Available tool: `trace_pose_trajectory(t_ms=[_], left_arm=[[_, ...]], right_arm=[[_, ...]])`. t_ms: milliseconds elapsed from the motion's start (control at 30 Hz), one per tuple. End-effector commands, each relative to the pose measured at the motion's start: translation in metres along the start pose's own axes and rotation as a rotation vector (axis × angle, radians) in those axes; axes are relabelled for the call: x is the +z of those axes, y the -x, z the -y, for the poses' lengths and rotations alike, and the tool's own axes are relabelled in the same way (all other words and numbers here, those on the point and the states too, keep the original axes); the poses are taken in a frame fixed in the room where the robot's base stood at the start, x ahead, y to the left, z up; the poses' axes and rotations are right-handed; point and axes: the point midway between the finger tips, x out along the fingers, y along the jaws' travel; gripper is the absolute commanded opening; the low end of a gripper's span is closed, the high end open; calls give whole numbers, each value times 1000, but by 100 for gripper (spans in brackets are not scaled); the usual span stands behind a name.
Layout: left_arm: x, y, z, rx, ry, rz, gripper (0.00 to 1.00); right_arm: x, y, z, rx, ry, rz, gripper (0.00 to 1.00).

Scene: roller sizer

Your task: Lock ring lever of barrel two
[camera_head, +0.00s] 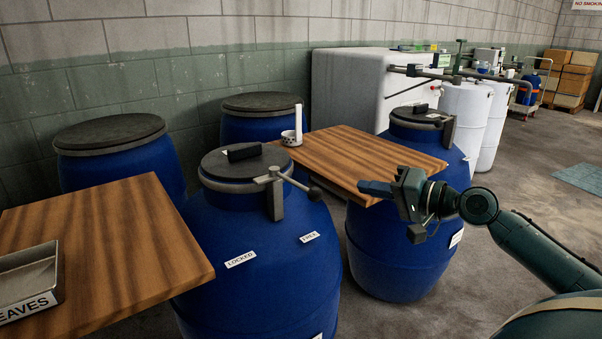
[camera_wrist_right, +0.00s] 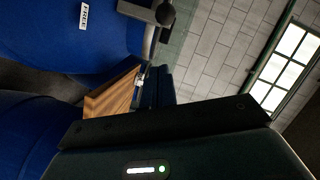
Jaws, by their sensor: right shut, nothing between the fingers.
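The blue barrel (camera_head: 262,275) in front has a dark lid and a clamp ring (camera_head: 238,185). Its grey ring lever (camera_head: 288,180) ends in a dark ball knob (camera_head: 315,193) and points right, above the FREE label (camera_head: 310,237). The LOCKED label (camera_head: 240,259) is further left. No barrel number is legible. My right gripper (camera_head: 364,188) is shut and empty, to the right of the knob and apart from it, its fingers pointing left. In the right wrist view the knob (camera_wrist_right: 165,14) shows at the top, beyond the fingers (camera_wrist_right: 158,87). My left gripper is not in view.
Another blue barrel (camera_head: 390,250) stands behind my right gripper. A wooden table (camera_head: 110,240) with a metal tray (camera_head: 55,270) is at left. Open floor lies at right.

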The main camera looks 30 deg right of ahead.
Motion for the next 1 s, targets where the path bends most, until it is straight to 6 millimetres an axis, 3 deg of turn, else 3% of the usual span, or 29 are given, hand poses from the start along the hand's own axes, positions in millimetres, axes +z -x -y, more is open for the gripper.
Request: trace_pose_trajectory(t_ms=[200, 600, 1000], left_arm=[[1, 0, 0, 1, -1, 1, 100], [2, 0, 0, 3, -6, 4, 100], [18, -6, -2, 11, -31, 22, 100]], right_arm=[[-14, 2, 15, -28, -30, -4, 0], [-14, 0, 16, -29, -30, -3, 0], [-13, -47, 16, -29, -24, -1, 0]])
